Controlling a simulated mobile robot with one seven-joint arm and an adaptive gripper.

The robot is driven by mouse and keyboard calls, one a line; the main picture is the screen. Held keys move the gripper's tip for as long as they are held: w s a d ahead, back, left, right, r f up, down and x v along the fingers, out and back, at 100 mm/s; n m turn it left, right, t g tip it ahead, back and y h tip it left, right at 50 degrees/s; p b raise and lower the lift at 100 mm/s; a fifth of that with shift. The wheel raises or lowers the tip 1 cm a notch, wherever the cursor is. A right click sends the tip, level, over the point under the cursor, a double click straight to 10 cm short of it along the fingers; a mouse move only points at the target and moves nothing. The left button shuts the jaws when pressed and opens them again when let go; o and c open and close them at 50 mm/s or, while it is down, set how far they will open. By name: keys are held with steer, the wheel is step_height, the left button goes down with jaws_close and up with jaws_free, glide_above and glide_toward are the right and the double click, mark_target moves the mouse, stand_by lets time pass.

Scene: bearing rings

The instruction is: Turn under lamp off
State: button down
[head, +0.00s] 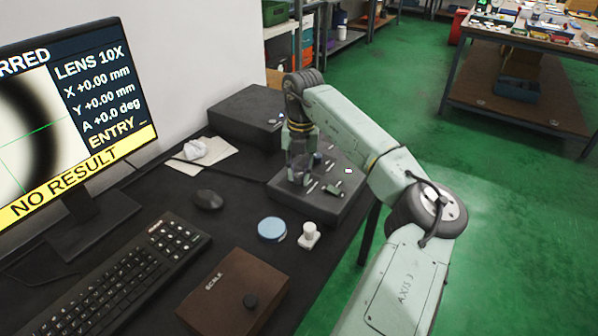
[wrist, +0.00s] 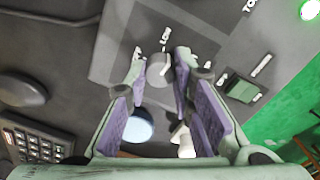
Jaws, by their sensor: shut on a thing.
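My gripper (head: 302,170) is lowered over a dark grey control box (head: 313,208) on the desk. In the wrist view, my gripper (wrist: 160,72) has its two fingers on either side of a round grey knob (wrist: 158,69) and is shut on it. A white label that seems to read "LOW" is beside the knob. A green-grey control (wrist: 243,88) sits to the right, clear of the fingers. It also shows in the head view (head: 335,188). The fingers mostly hide the knob in the head view. No lamp can be made out clearly.
A monitor (head: 72,110) reads "NO RESULT". A keyboard (head: 125,270), mouse (head: 207,199), blue round lid (head: 271,229), small white piece (head: 309,235) and brown scale box (head: 235,293) lie on the desk. A dark box (head: 248,117) stands behind.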

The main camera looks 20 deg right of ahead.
steer(key=shift+n, duration=0.3)
steer(key=n+b, duration=0.1)
steer(key=n, duration=0.3)
steer(key=shift+n, duration=0.3)
steer(key=n, duration=0.4)
steer(key=shift+n, duration=0.3)
steer(key=n, duration=0.5)
steer(key=shift+w+r+p, duration=0.1)
steer(key=shift+p, duration=0.25)
steer(key=shift+n+g, duration=0.3)
steer(key=shift+n, duration=2.1)
steer(key=c, duration=1.4)
jaws_free()
steer(key=shift+o, duration=0.2)
